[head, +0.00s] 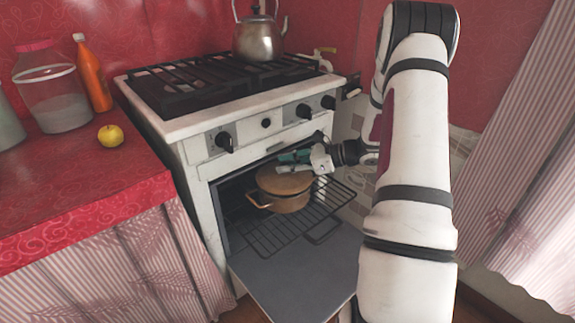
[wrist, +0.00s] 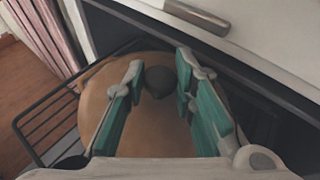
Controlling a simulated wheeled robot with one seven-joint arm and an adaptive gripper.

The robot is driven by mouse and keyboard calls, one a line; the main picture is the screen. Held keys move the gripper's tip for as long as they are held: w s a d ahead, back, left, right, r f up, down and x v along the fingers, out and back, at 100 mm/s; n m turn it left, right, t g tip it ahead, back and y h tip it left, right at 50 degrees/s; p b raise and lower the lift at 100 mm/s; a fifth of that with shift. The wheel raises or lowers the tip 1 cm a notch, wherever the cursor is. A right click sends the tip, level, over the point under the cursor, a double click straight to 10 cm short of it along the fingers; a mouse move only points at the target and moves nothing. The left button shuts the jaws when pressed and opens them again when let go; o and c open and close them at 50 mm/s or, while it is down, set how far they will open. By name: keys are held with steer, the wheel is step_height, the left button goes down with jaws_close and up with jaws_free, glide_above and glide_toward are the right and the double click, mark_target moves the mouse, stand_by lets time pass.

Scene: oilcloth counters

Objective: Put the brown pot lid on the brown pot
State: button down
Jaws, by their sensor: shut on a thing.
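The brown pot (head: 290,204) stands on the wire rack inside the open oven, with a side handle pointing to the front left. The brown pot lid (head: 282,182) is over the pot's mouth, roughly level; I cannot tell whether it rests fully on the rim. My gripper (head: 293,160) reaches into the oven from the right, above the lid. In the wrist view its teal fingers are on both sides of the lid's dark knob (wrist: 160,82), shut on it. The lid hides most of the pot in that view.
The oven door (head: 300,275) is folded down in front, and the rack (head: 265,235) is pulled partly out. The stove front is close above my gripper. A kettle (head: 258,40) stands on the stovetop. A yellow apple (head: 110,135), an orange bottle (head: 92,75) and a jar (head: 52,95) stand on the left counter.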

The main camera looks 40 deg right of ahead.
steer(key=shift+f, duration=0.4)
stand_by(0.4)
steer(key=c, duration=1.2)
jaws_free()
steer(key=shift+c, duration=0.2)
steer(key=shift+r, duration=0.15)
steer(key=shift+r+p, duration=2.2)
steer(key=shift+r, duration=0.7)
steer(key=shift+d, duration=0.1)
